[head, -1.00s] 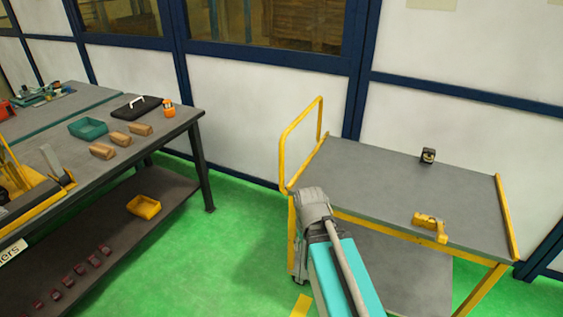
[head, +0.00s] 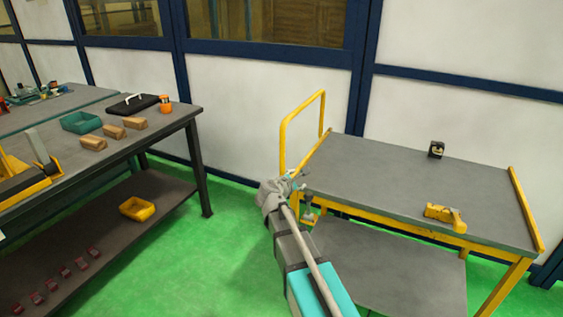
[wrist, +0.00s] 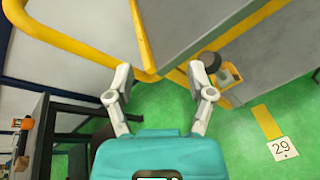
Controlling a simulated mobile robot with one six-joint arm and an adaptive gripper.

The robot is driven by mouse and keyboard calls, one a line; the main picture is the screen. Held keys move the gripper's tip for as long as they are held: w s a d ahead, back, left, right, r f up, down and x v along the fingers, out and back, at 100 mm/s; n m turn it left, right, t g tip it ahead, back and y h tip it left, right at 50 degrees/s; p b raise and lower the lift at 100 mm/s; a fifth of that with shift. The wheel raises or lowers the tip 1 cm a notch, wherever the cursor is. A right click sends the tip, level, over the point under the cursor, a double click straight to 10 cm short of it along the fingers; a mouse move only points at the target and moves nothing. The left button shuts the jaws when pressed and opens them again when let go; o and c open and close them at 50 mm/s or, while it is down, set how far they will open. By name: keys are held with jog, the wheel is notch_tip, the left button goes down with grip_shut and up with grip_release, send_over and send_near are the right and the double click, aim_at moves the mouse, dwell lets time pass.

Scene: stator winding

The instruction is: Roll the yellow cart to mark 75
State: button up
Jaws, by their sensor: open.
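The yellow cart (head: 400,190) stands right of centre in the head view, with a grey top, a lower shelf and a yellow push handle (head: 283,135) at its left end. My gripper (head: 300,182) is open beside the cart's left end, just below the handle. In the wrist view my gripper (wrist: 160,74) has its fingers apart, with the yellow handle bar (wrist: 140,50) running close to the fingertips. I cannot tell whether they touch it. A floor mark reading 29 (wrist: 283,148) lies at the right of the wrist view. No mark 75 is readable.
A yellow tool (head: 443,214) and a small black object (head: 436,149) sit on the cart top. A dark workbench (head: 190,112) with wooden blocks stands at left. A wall (head: 265,110) runs behind. Green floor (head: 235,240) between bench and cart is clear.

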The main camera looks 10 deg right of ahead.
aim_at(281, 151)
jog(key=w+a+n+t+y+b, duration=0.1)
jog(key=w+a+n+t+b, duration=0.2)
jog(key=n, duration=0.7)
jog(key=w+a+t, duration=0.2)
jog(key=w+a, duration=0.2)
jog(key=shift+a+r+n+y+b, duration=0.3)
jog(key=shift+r+n+b, duration=0.05)
jog(key=shift+n, duration=0.05)
jog(key=x, duration=1.3)
jog(key=shift+w+d+r, duration=0.1)
jog(key=shift+w+d, duration=0.15)
jog(key=shift+w, duration=0.1)
